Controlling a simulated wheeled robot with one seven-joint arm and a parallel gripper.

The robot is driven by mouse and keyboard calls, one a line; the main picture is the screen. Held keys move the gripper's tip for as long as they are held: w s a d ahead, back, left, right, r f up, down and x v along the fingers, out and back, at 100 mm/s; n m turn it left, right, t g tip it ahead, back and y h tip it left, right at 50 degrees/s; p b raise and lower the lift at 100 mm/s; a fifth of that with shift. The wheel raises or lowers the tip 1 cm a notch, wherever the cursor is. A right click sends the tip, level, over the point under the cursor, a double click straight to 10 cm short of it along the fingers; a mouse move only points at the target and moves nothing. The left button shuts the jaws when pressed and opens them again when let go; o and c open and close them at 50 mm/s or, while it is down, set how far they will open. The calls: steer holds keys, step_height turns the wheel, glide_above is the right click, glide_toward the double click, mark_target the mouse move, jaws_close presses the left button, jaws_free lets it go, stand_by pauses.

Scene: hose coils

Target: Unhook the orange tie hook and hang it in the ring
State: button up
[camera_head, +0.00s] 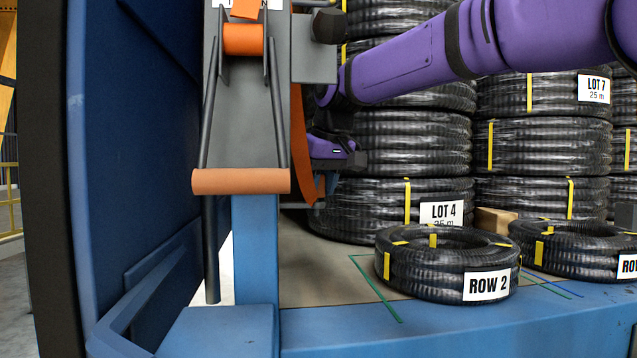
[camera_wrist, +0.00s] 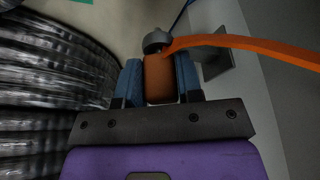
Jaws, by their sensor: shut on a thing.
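In the wrist view my gripper (camera_wrist: 158,78) has its two blue finger pads closed on the orange-brown body of the tie hook (camera_wrist: 159,82). A dark grey rounded metal end shows just beyond the pads. An orange strap (camera_wrist: 240,43) runs from there to the right. In the head view the orange strap (camera_head: 299,130) hangs in a loop beside the grey ratchet post. I cannot make out the ring in either view, nor whether the metal end is still hooked on something.
A grey ratchet with an orange-brown handle bar (camera_head: 241,181) stands in front, left of my arm. Black hose coils are stacked behind my arm. A coil labelled ROW 2 (camera_head: 440,262) lies on the blue-edged deck. A blue panel (camera_head: 140,130) closes the left side.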

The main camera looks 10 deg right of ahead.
stand_by(0.4)
steer(key=o, duration=1.2)
steer(key=shift+v, duration=2.25)
steer(key=v, duration=1.1)
steer(key=shift+f, duration=0.1)
steer(key=s+d+f+m, duration=0.2)
steer(key=s+d+f, duration=0.4)
steer(key=s+f, duration=0.2)
steer(key=s+d+f+m+t+h, duration=0.1)
steer(key=s+d+f+m, duration=0.1)
steer(key=s+d+f, duration=0.4)
steer(key=s+d+f+m+t+h, duration=0.1)
steer(key=s+d+f+m, duration=0.1)
steer(key=s+d+f, duration=0.5)
steer(key=shift+s+f, duration=0.9)
steer(key=shift+f, duration=0.6)
steer(key=shift+s+f, duration=0.95)
steer(key=shift+f, duration=0.6)
steer(key=shift+s+f, duration=0.9)
steer(key=shift+f, duration=0.6)
